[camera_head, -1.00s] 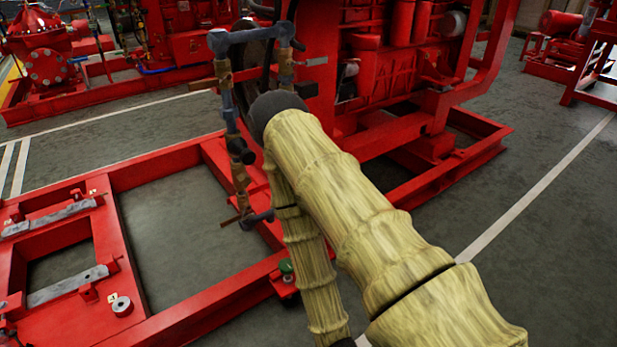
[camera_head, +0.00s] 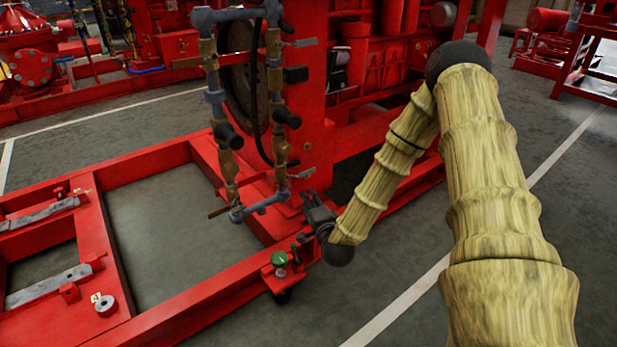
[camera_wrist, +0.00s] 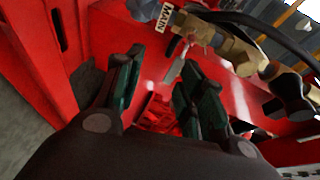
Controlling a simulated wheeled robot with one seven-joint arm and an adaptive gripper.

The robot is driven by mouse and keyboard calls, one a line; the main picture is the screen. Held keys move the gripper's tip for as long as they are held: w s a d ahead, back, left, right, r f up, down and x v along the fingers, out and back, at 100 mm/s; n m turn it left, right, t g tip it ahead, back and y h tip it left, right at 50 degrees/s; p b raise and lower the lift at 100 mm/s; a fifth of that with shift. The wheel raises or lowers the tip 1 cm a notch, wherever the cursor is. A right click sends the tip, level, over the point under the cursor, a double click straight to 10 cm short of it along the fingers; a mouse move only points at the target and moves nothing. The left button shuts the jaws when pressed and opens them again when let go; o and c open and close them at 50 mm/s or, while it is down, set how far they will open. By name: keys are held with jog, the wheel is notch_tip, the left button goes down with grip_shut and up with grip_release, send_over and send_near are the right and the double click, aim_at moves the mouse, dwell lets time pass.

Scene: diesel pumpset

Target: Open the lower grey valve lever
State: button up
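The lower grey valve lever (camera_head: 303,173) sticks out to the right near the bottom of the right-hand brass and grey pipe. In the wrist view a small grey lever (camera_wrist: 175,71) shows ahead of the fingertips, below the "MAIN" label, beside a brass valve (camera_wrist: 238,55). My gripper (camera_head: 309,196) is just below and right of the lower lever in the head view. In the wrist view my gripper (camera_wrist: 160,68) is open, with a gap between its dark fingers and nothing held. The lever appears between the fingertips' lines; contact cannot be told.
An upper grey lever (camera_head: 300,43) and a black knob (camera_head: 286,117) are higher on the same pipe. A second pipe (camera_head: 216,95) stands to the left. The red frame rail (camera_head: 185,308) and a green-topped part (camera_head: 279,259) lie below. Grey floor is open on the right.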

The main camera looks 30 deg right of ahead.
aim_at(309, 173)
jog(key=w+d+b, duration=0.1)
jog(key=w+d, duration=0.1)
jog(key=w, duration=0.1)
jog(key=w+d+r+m+b, duration=0.1)
jog(key=w+d+b, duration=0.1)
jog(key=w, duration=0.1)
jog(key=w+d+r+m+t+h+b, duration=0.1)
jog(key=w+d+b, duration=0.1)
jog(key=w, duration=0.2)
jog(key=shift+w+d+r, duration=0.1)
jog(key=shift+d+r, duration=0.05)
jog(key=shift+r, duration=0.05)
jog(key=shift+w+d+r, duration=0.1)
jog(key=shift+w+r, duration=0.05)
jog(key=shift+w, duration=0.3)
grip_shut()
